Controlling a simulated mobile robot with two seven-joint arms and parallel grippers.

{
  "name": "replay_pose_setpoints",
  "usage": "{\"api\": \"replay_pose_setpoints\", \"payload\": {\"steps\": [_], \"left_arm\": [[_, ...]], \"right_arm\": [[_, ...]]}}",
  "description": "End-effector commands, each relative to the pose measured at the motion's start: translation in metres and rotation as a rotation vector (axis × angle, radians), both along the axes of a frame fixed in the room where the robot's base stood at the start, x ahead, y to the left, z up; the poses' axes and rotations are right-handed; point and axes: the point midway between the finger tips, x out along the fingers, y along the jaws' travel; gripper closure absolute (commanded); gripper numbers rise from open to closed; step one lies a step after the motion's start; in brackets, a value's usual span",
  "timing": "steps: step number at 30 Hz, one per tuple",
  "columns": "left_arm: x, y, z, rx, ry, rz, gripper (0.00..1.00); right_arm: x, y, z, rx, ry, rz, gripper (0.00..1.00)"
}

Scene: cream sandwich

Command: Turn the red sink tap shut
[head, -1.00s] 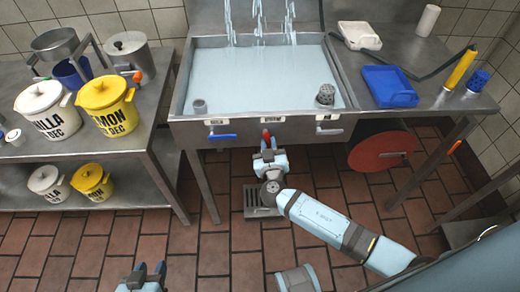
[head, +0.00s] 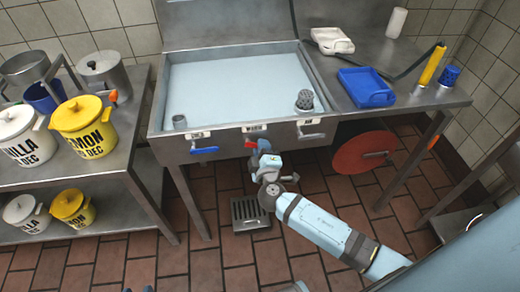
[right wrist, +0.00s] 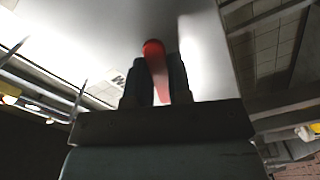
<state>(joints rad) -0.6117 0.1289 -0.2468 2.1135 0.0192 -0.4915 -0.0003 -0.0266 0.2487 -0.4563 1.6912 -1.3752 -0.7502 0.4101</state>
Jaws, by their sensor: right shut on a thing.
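The red tap handle (head: 250,144) is on the front of the steel sink (head: 225,135), below the middle label. My right gripper (head: 259,148) is shut on the handle, which points to the left and is partly hidden by the fingers. The right wrist view shows the red handle (right wrist: 154,55) between the two dark fingers. The sink holds pale water, and no streams fall into it. The tips of my left gripper (head: 138,289) show apart at the bottom edge of the head view, with the rest out of frame.
A blue tap handle (head: 204,150) is to the left and a metal one (head: 311,136) to the right. A red disc (head: 364,153) hangs under the right counter. A blue tray (head: 366,88) lies on that counter. Pots and tubs stand on the left table (head: 120,148).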

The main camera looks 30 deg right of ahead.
Motion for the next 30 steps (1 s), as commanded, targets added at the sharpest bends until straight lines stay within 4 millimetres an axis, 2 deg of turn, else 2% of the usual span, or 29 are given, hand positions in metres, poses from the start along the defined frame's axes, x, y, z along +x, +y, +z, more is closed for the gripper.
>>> {"api": "replay_pose_setpoints", "payload": {"steps": [3,15,30], "left_arm": [[-0.001,0.0,0.002,-0.001,0.008,0.002,0.57],[-0.001,0.001,0.006,-0.006,0.021,0.009,0.57],[-0.001,0.002,0.005,-0.006,0.025,0.012,0.57]], "right_arm": [[0.001,-0.002,0.009,-0.095,0.021,-0.002,1.0],[0.001,-0.004,0.018,-0.326,0.088,-0.003,1.0],[0.001,-0.004,0.02,-0.391,0.106,-0.004,1.0]]}}
